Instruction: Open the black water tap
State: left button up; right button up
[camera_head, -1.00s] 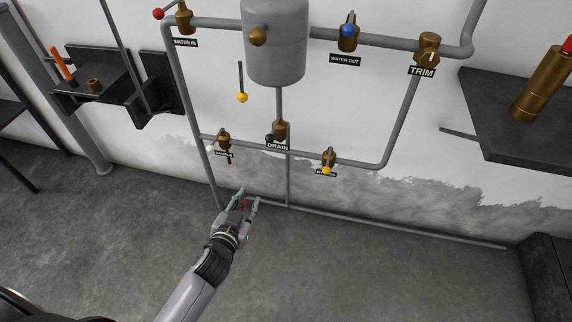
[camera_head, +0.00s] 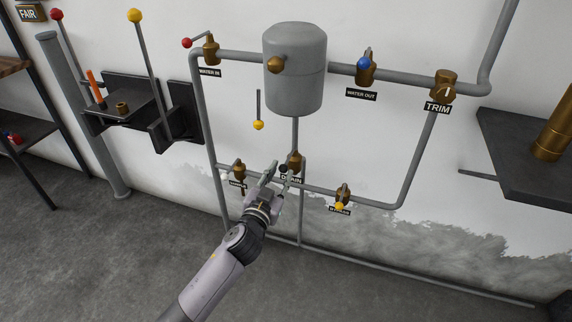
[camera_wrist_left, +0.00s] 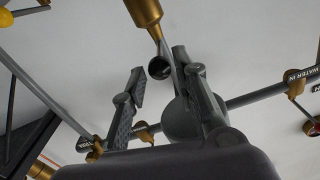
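The black water tap is a brass valve (camera_head: 295,160) with a black round knob (camera_head: 283,168), above the DRAIN label (camera_head: 291,177) on the lower wall pipe. In the left wrist view the black knob (camera_wrist_left: 160,68) hangs from the brass body (camera_wrist_left: 143,10) and appears between my finger ends. My left gripper (camera_head: 276,176) is open, with its fingertips at the tap and partly covering the label. In the left wrist view its two fingers (camera_wrist_left: 160,88) stand wide apart. I cannot tell whether either touches the knob. My right gripper is not in view.
Brass valves flank the tap: one at left (camera_head: 239,171) and a yellow-knobbed one at right (camera_head: 342,195). The grey tank (camera_head: 295,75) is above, with a yellow-tipped rod (camera_head: 258,122) hanging beside it. A dark shelf (camera_head: 530,160) juts out at right. The floor in front is clear.

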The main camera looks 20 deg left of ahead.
aim_at(289, 158)
pick_arm(q)
jog(key=w, duration=0.5)
jog(key=shift+w+d, duration=0.1)
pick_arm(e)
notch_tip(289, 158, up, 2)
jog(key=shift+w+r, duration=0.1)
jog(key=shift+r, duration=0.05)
pick_arm(q)
jog(key=shift+c, duration=0.4)
jog(key=c, duration=0.5)
jog(key=shift+f, duration=0.1)
grip_shut()
jog(key=shift+f, duration=0.1)
